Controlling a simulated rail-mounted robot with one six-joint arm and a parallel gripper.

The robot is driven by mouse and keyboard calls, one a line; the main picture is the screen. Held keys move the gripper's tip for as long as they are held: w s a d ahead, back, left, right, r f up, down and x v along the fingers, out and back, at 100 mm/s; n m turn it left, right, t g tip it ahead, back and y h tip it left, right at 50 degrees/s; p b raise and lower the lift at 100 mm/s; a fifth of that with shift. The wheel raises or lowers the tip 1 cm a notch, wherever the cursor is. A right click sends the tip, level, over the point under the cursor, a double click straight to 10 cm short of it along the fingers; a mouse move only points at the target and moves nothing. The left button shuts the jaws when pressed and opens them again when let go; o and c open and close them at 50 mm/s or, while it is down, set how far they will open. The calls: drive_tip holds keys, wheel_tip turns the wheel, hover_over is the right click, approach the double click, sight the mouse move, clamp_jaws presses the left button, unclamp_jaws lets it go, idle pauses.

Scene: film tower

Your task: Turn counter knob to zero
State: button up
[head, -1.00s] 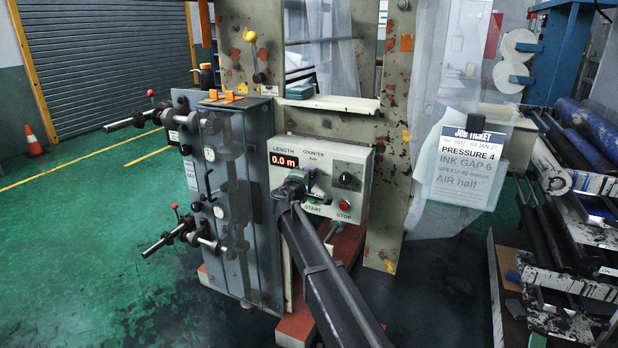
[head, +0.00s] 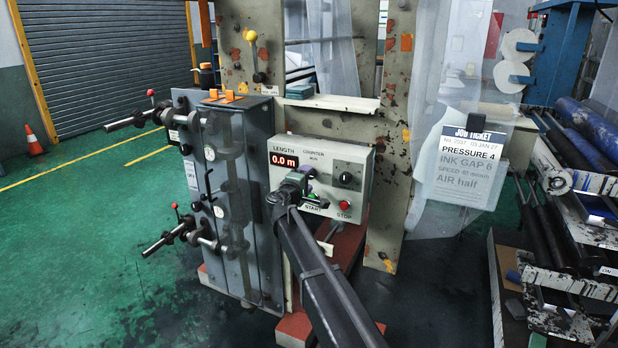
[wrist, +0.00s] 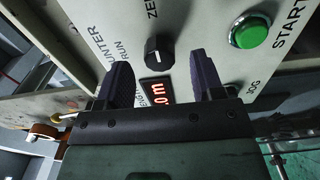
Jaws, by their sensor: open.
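The counter knob (wrist: 160,52) is black and round with a raised grip. In the head view my gripper (head: 305,180) is close in front of the panel. The length display (head: 284,160) reads 0.0 m.
The green START button (wrist: 249,31) is right of the knob in the wrist view. A second black knob (head: 346,179) and the red STOP button (head: 345,205) are on the panel's right side. A grey unit with handles (head: 225,200) stands left. A job ticket (head: 467,165) hangs right.

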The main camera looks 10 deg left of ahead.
drive_tip(key=v, duration=0.8)
drive_tip(key=shift+s, duration=0.2)
drive_tip(key=shift+a, duration=0.1)
